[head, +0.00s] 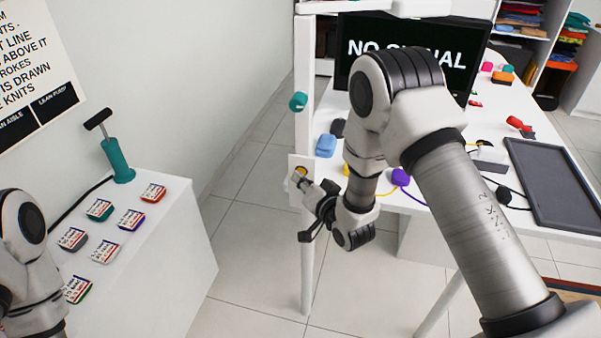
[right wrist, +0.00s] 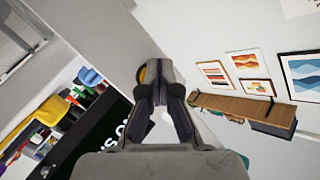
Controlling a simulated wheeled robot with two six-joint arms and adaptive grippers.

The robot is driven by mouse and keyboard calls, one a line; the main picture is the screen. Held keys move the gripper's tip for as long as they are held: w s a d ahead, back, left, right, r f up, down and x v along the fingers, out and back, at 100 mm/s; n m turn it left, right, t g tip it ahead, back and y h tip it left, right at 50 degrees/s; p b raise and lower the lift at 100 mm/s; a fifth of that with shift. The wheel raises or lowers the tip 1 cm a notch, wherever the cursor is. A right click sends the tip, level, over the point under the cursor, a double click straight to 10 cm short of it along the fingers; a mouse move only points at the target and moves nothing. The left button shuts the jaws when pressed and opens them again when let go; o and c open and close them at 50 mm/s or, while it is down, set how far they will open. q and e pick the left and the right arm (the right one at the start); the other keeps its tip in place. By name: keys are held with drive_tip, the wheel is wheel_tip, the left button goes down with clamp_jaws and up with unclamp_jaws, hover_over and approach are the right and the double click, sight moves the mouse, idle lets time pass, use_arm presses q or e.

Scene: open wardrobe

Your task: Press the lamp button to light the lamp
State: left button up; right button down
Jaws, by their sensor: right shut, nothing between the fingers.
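The lamp button seems to be the small yellow-orange disc (head: 301,171) on a white plate (head: 295,194) fixed to the white post. In the right wrist view a yellow edge (right wrist: 142,76) shows just behind my fingertips. My right gripper (head: 304,183) is shut and empty, its tips at the front of the plate, right by the button. I cannot tell whether they touch it. My right arm hides part of the table behind. Only a part of my left arm shows at the left edge; its gripper is out of view. I cannot make out a lamp for certain.
A white post (head: 306,255) stands at the table's front left corner. The white table (head: 400,203) carries a monitor (head: 450,62) and a dark tray (head: 555,187). At left a white cabinet (head: 180,235) holds labelled packets and a teal pump (head: 117,160). Tiled floor lies between.

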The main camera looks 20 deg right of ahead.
drive_tip(key=shift+s+a, duration=0.4)
drive_tip(key=shift+s, duration=0.2)
drive_tip(key=s+a, duration=0.1)
drive_tip(key=s, duration=0.1)
drive_tip(key=s+a, duration=0.1)
drive_tip(key=s, duration=0.1)
drive_tip(key=shift+a, duration=0.4)
idle(0.4)
